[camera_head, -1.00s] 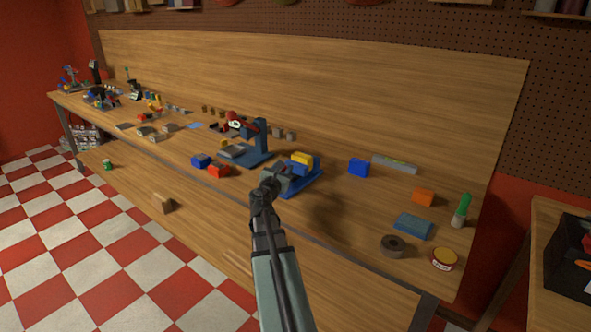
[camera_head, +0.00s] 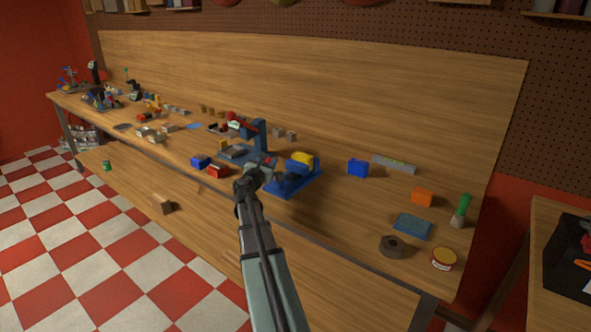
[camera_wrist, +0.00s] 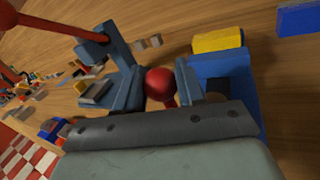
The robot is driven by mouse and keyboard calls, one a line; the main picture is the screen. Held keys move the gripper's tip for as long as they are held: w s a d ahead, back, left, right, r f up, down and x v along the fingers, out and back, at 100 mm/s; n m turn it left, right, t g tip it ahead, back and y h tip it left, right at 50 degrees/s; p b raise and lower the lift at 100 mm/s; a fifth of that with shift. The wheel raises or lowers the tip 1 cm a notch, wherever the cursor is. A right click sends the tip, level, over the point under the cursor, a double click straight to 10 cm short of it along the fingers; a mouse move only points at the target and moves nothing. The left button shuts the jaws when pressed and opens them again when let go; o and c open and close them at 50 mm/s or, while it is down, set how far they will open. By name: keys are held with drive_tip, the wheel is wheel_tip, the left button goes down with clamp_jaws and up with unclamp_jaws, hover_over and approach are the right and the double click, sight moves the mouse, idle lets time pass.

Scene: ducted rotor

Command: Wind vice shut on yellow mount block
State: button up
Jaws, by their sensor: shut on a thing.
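The blue vice (camera_head: 296,183) stands on the bench in the middle of the head view, and its body (camera_wrist: 236,72) is right of centre in the wrist view. The yellow mount block (camera_head: 303,159) sits at the vice's top, at its far side; it also shows in the wrist view (camera_wrist: 217,40). The gap between block and jaws cannot be made out. A red ball knob (camera_wrist: 161,85) lies between my fingers in the wrist view, on the vice's near left side. My gripper (camera_head: 264,168) is shut on this knob.
A blue drill press (camera_head: 255,142) with a red handle stands close left of the gripper. Red (camera_head: 217,171) and blue (camera_head: 200,161) blocks lie left of it. Another blue block (camera_head: 358,168) lies right of the vice. Bench to the vice's front right is clear.

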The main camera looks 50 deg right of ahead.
drive_tip(key=shift+s+x, duration=0.2)
drive_tip(key=shift+x, duration=0.7)
drive_tip(key=o, duration=1.1)
drive_tip(key=shift+c, duration=0.2)
drive_tip(key=v, duration=1.3)
drive_tip(key=shift+s+a, duration=0.25)
drive_tip(key=shift+a, duration=0.1)
drive_tip(key=shift+r, duration=0.2)
wheel_tip(320, 180, up, 5)
drive_tip(key=shift+f, duration=0.15)
